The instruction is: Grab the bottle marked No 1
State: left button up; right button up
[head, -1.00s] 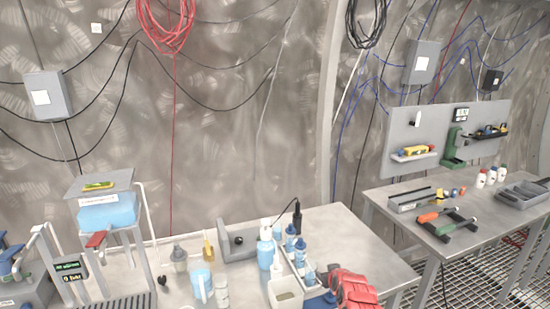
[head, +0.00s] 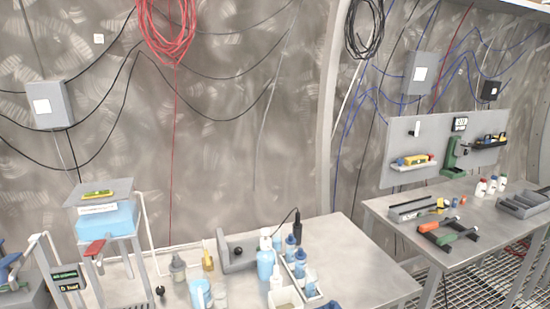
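No label No 1 can be read on any bottle here. On the left table stand a large light-blue bottle with a white top (head: 266,262), small blue bottles (head: 300,264) in a white rack, a grey-capped bottle (head: 178,267) and a yellow-topped bottle (head: 208,261). On the right table three small white bottles stand in a row: one with a red cap (head: 482,188), one with a dark cap (head: 492,186) and one more (head: 502,184). Neither of my grippers shows.
The left table (head: 345,250) has free room at its right end. A gap with floor grating separates it from the right table (head: 400,228). That table holds orange- and green-handled tools (head: 447,232), a grey tray (head: 523,203) and an upright tool panel (head: 435,125).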

aim_at(312, 284)
jog(key=i+l+u, duration=0.1)
jog(key=l+u, duration=0.45)
jog(key=u, duration=0.2)
jog(key=l+u, duration=0.35)
jog(key=i+j, duration=0.05)
